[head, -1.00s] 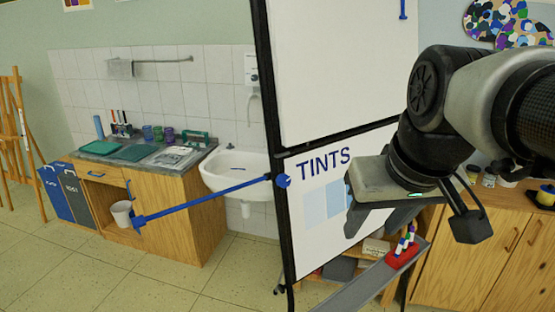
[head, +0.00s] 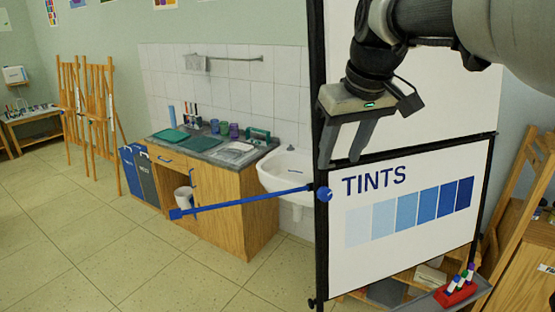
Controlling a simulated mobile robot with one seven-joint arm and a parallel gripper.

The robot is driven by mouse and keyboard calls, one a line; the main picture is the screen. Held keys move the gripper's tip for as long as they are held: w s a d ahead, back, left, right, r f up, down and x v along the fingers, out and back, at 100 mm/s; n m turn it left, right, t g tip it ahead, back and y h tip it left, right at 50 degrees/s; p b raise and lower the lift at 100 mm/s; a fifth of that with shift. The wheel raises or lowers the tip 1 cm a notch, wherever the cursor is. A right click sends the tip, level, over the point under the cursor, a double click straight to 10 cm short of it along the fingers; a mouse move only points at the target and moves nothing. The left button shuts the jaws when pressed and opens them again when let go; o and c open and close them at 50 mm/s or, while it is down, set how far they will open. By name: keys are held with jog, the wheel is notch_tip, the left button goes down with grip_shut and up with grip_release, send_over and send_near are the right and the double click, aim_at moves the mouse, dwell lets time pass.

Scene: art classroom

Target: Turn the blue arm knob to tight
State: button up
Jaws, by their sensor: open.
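The blue arm knob (head: 324,194) is a round blue knob on the black left post of the whiteboard stand. A long blue arm (head: 250,199) runs from it to the left and slightly down, ending in a blue block (head: 177,214). My gripper (head: 341,157) points down with its two fingers apart and nothing between them. In the picture it is just above the knob, in front of the board; I cannot tell how far it is from the knob in depth. No tight mark can be made out on the knob.
The whiteboard (head: 420,215) reads TINTS above blue swatches. Its tray holds a red marker holder (head: 456,292). Behind the blue arm stand a white sink (head: 285,172) and a wooden cabinet (head: 245,222) with a white bucket (head: 184,199). The floor at left front is clear.

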aim_at(327, 192)
jog(key=x, duration=1.2)
jog(key=shift+f, duration=0.35)
jog(key=c, duration=1)
